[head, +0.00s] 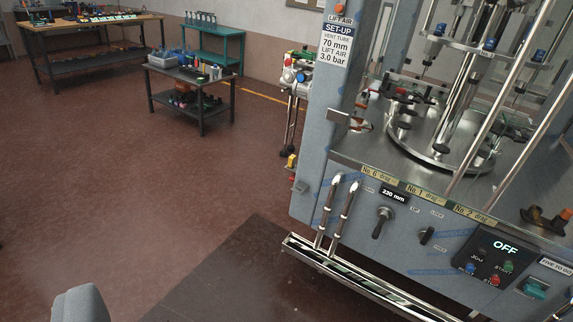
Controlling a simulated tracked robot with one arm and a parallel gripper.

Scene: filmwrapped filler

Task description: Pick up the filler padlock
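I cannot make out a padlock in the head view. The filler machine (345,190) fills the right side, with a grey-blue frame, a steel deck and glossy vertical rods. Its front panel carries a black selector handle (382,222), a smaller black knob (426,236) and a control box (492,262) reading OFF. My gripper does not show clearly in this view.
A low dark table (190,78) with bottles and a blue bin stands at the back. A wooden-topped bench (95,22) and a teal table (212,30) are behind it. A grey rounded shape (80,303) is at bottom left. The brown floor between is clear.

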